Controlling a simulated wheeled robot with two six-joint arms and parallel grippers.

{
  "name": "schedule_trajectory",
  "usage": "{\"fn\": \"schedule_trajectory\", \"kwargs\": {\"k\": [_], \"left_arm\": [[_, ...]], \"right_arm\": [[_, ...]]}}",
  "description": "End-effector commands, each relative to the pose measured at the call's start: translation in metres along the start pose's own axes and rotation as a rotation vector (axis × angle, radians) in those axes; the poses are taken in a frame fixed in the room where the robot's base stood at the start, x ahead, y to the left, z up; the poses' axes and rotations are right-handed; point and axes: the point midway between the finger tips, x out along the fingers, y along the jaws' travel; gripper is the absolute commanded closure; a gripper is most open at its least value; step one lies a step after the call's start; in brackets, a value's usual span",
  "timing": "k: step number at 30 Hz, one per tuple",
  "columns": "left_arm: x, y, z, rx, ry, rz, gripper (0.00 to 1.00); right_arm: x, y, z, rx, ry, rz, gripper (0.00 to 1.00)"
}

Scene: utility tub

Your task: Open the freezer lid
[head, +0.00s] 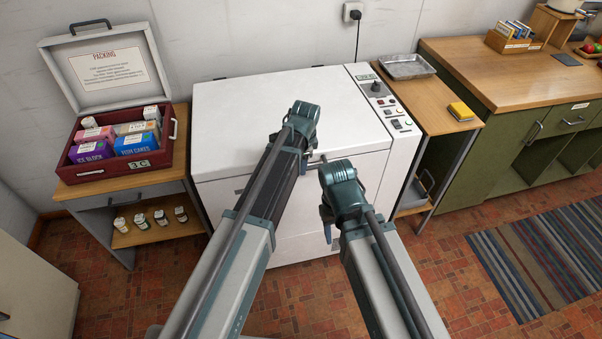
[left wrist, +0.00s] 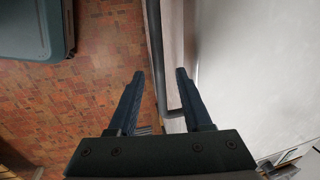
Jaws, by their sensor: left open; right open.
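The white freezer (head: 235,115) stands against the wall, and its flat lid lies shut. A grey bar handle (head: 317,160) runs along the lid's front; its bar also shows in the left wrist view (left wrist: 156,45). My left gripper (head: 303,165) is at the handle, mostly hidden by its own arm in the head view. In the left wrist view its fingers (left wrist: 158,75) are open, with the bar between them; I cannot tell if they touch it. My right gripper (head: 327,232) hangs open and empty in front of the freezer, below the lid's edge.
A control panel (head: 382,100) sits right of the lid. A side table with a metal tray (head: 406,66) and yellow sponge (head: 461,111) stands further right. Left is a table with an open red case (head: 118,155) of boxes. The floor in front is clear, with a striped rug (head: 540,250).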

Motion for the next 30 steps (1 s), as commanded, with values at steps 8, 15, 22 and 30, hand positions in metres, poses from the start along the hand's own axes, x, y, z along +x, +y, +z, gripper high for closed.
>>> {"fn": "schedule_trajectory", "kwargs": {"k": [8, 15, 22, 30], "left_arm": [[0.0163, 0.0000, 0.0000, 0.000, 0.000, 0.000, 0.51], [0.0153, -0.0001, 0.0000, 0.000, 0.000, 0.000, 0.59], [0.0153, 0.0000, -0.0001, 0.001, 0.000, 0.000, 1.00], [0.0153, 0.0000, -0.0002, 0.001, 0.000, 0.000, 1.00]], "right_arm": [[0.0159, -0.0015, -0.0009, 0.000, 0.000, 0.000, 0.50], [0.0149, -0.0014, -0.0009, 0.000, 0.000, 0.000, 0.50], [0.0150, -0.0014, -0.0009, 0.000, 0.000, 0.000, 0.50], [0.0150, -0.0014, -0.0009, 0.000, 0.000, 0.000, 0.50]]}}
